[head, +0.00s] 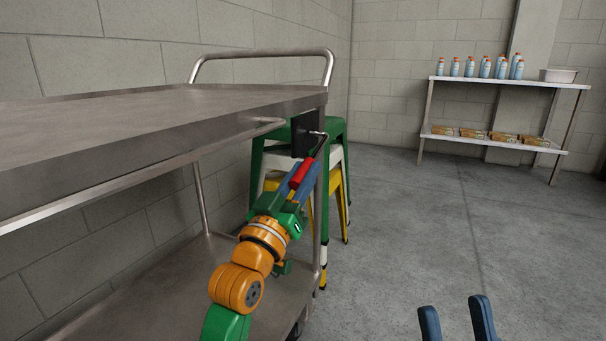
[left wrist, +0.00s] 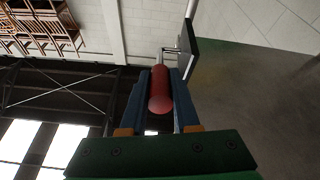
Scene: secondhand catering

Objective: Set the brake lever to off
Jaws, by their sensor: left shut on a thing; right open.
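The brake lever has a red grip (head: 300,175) on a thin metal rod, mounted on a dark plate (head: 305,135) at the cart's right end post. The rod slopes down and left from the plate to the grip. My left gripper (head: 297,180) is shut on the red grip, with its blue fingers on either side. In the left wrist view the red grip (left wrist: 160,92) lies between the two fingers, and the dark plate (left wrist: 195,58) is beyond it. My right gripper (head: 456,318) is open and empty at the bottom of the head view. No off marking is readable.
The metal cart (head: 150,130) fills the left, with a lower shelf (head: 180,285) below. Stacked stools (head: 335,160) stand close behind the lever. A shelf table (head: 500,83) with bottles and a white basin stands at the far wall. The floor at right is clear.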

